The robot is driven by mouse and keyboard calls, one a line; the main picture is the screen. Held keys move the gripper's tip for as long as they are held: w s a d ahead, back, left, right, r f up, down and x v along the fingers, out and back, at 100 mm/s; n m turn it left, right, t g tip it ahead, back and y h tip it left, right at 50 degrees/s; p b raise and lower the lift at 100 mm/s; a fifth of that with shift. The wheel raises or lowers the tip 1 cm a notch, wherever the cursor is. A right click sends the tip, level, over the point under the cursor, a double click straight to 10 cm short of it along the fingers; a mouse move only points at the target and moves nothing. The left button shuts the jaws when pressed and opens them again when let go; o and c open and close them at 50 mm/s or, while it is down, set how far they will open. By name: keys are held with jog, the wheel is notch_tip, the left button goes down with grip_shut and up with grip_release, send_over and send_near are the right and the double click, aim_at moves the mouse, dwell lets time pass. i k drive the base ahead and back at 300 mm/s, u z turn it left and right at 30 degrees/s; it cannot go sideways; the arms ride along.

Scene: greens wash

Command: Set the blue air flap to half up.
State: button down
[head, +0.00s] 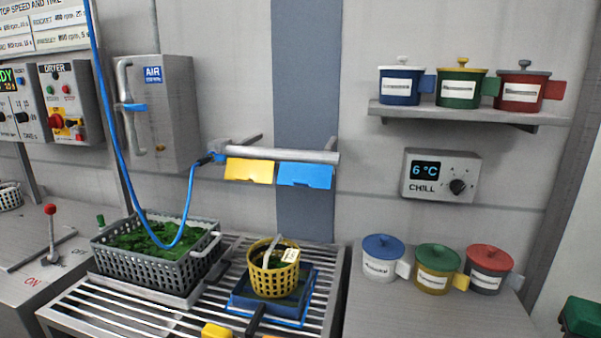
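The blue air flap (305,176) hangs from the right part of a grey horizontal air bar (290,155) on the back wall. It slants down below the bar, with its broad face towards me; its exact angle is hard to tell. A yellow flap (249,171) hangs beside it on the left at a similar slant. Nothing touches the blue flap.
A yellow basket (273,275) stands in a blue tray (240,300) on a slatted rack, below the flaps. A grey basket of greens (155,264) stands left. A blue hose (105,90) loops to the bar's left end. Lidded pots (381,270) and a shelf (470,115) are right.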

aim_at(314, 175)
jog(key=k, duration=0.9)
jog(key=u, duration=0.75)
jog(key=i, duration=0.95)
jog(key=z, duration=0.05)
